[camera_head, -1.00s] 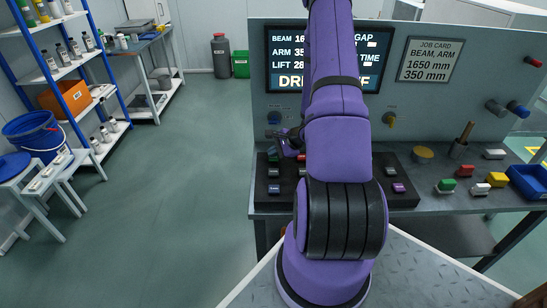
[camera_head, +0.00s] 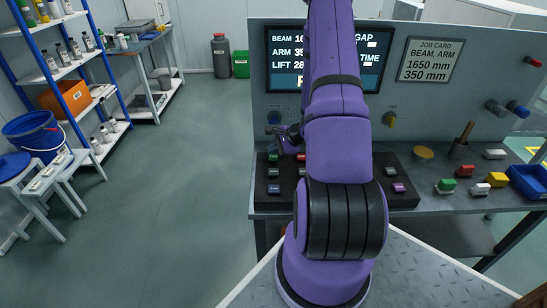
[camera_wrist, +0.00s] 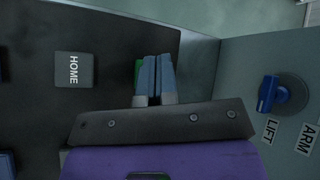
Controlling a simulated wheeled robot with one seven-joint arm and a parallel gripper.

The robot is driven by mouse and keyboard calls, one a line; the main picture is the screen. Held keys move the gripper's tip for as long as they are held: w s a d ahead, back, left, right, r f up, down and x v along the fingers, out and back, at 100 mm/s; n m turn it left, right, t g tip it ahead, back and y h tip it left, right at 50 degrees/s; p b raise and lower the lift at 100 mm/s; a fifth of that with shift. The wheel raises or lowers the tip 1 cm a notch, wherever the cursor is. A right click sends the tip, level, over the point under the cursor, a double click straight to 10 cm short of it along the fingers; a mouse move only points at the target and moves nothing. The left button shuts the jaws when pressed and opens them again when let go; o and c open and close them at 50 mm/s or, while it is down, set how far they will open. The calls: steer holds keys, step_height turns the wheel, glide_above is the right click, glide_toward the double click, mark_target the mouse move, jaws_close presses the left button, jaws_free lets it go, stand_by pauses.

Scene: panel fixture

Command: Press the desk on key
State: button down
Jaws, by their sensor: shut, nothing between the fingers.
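My gripper (camera_wrist: 155,78) is shut and empty, its two blue-grey fingers side by side in the wrist view. A green key (camera_wrist: 138,72) shows beside and partly behind the fingertips; its label is hidden, and I cannot tell whether it is touched or pressed. In the head view, the green key (camera_head: 273,156) is at the back left of the dark key panel (camera_head: 260,200), and my gripper (camera_head: 286,140) is just above that corner, partly hidden by my arm. The screen (camera_head: 283,60) shows the start of a light bottom line; my arm covers the rest.
A grey HOME key (camera_wrist: 73,69) is left of the fingers in the wrist view. A blue LIFT knob (camera_wrist: 275,95) is on the upright panel. Other keys, including a purple one (camera_head: 398,187), are on the key panel. A blue tray (camera_head: 530,182) is at far right.

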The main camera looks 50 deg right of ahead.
mark_target(274, 157)
steer(key=shift+r, duration=0.1)
steer(key=shift+r, duration=2.45)
steer(key=a+r+n+g+y, duration=0.35)
steer(key=a+r+n, duration=0.85)
steer(key=a+r, duration=0.95)
steer(key=s+a+r+n+h, duration=0.3)
steer(key=s+a+r+n, duration=0.1)
steer(key=s+r, duration=0.3)
steer(key=s+a+r+n+h, duration=0.4)
steer(key=s+r, duration=0.4)
steer(key=s, duration=0.3)
steer(key=a+n, duration=0.1)
steer(key=n, duration=0.1)
steer(key=shift+n, duration=0.3)
